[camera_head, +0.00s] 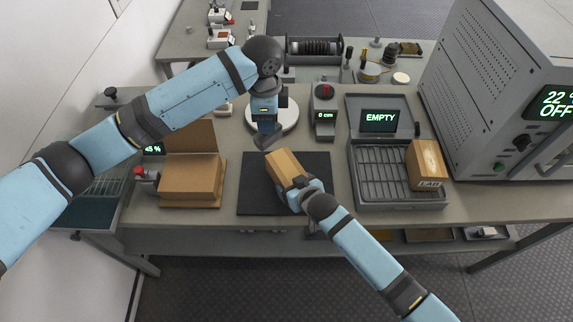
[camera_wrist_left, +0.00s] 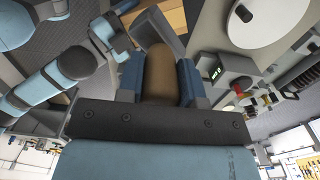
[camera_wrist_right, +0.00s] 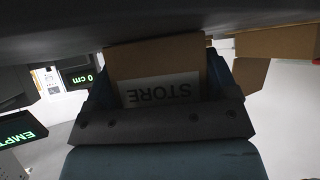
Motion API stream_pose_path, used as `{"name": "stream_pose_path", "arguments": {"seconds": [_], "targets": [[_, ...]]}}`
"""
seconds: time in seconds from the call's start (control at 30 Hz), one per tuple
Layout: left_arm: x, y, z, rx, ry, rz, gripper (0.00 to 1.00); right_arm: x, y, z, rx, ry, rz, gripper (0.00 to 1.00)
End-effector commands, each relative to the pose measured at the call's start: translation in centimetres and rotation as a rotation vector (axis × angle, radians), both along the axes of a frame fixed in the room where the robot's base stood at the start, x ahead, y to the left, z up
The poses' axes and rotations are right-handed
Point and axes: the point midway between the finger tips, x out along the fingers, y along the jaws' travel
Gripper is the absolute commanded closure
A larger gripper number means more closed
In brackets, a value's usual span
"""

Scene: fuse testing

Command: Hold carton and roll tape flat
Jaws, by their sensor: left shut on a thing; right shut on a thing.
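The carton (camera_head: 286,164) is a small tan box on the black mat (camera_head: 256,196), tilted in the picture. My right gripper (camera_head: 298,188) is shut on its near end. In the right wrist view the carton (camera_wrist_right: 155,62) sits between the fingers, with an upside-down STORE label. My left gripper (camera_head: 265,128) is above the mat's far edge, shut on a tool with a brown rounded handle (camera_wrist_left: 160,72) and a dark grey head, likely the tape roller. In the head view the dark head (camera_head: 268,142) is close to the carton's far end; I cannot tell whether they touch.
A brown box (camera_head: 190,185) with a raised flap stands left of the mat. A metal tray (camera_head: 375,190) on the right holds a carton labelled LAB (camera_head: 428,165). A 0 cm device (camera_head: 324,112), a round white plate (camera_head: 287,117) and a large grey oven (camera_head: 490,100) stand around.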

Motion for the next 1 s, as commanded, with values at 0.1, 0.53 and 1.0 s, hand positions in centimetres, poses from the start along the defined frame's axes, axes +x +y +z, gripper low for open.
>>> {"name": "stream_pose_path", "arguments": {"seconds": [0.1,0.53,1.0], "targets": [[0.4,0.6,0.5,-0.001,-0.002,0.002,0.89,0.0,0.0,0.0,0.0,-0.001,0.0,0.51],[1.6,2.4,1.7,-0.001,-0.002,0.002,0.89,0.0,0.0,0.0,0.0,-0.001,0.0,0.51],[1.8,2.8,2.0,-0.001,-0.001,0.0,0.89,0.0,0.0,0.0,0.0,-0.001,0.0,0.55]]}}
